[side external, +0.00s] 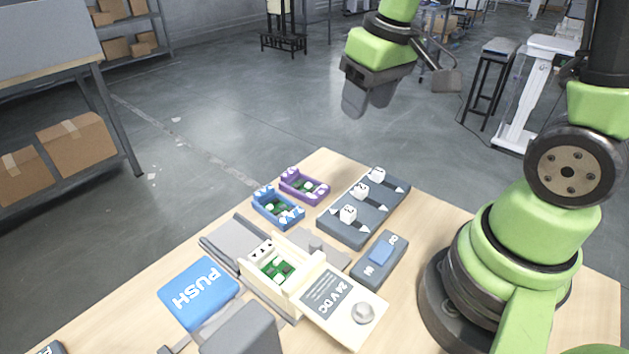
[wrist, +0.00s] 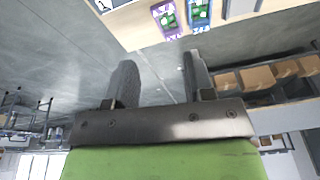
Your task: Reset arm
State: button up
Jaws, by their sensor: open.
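My gripper (side external: 367,98) hangs high in the air beyond the far corner of the wooden table (side external: 440,222) in the side view, well above the table parts. In the wrist view my gripper (wrist: 158,80) shows two dark fingers spread apart with nothing between them, and the floor behind. My upper arm runs out of the top of the side view, and my base stands at the right of the table.
On the table are a purple module (side external: 304,186), a blue module (side external: 278,208), a grey block with white cubes (side external: 362,208), a switch box (side external: 379,260), a cream 24 VDC box (side external: 338,305) and a blue PUSH plate (side external: 199,292). Shelves with cartons (side external: 76,141) stand left. Air around my gripper is clear.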

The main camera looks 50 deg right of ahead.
jog(key=s+a+r+m+t+y, duration=0.2)
jog(key=s+a+r+t, duration=0.2)
jog(key=s+r, duration=0.5)
jog(key=s+a, duration=0.1)
jog(key=a, duration=0.1)
jog(key=shift+s+a+t, duration=0.2)
jog(key=shift+a+t, duration=0.1)
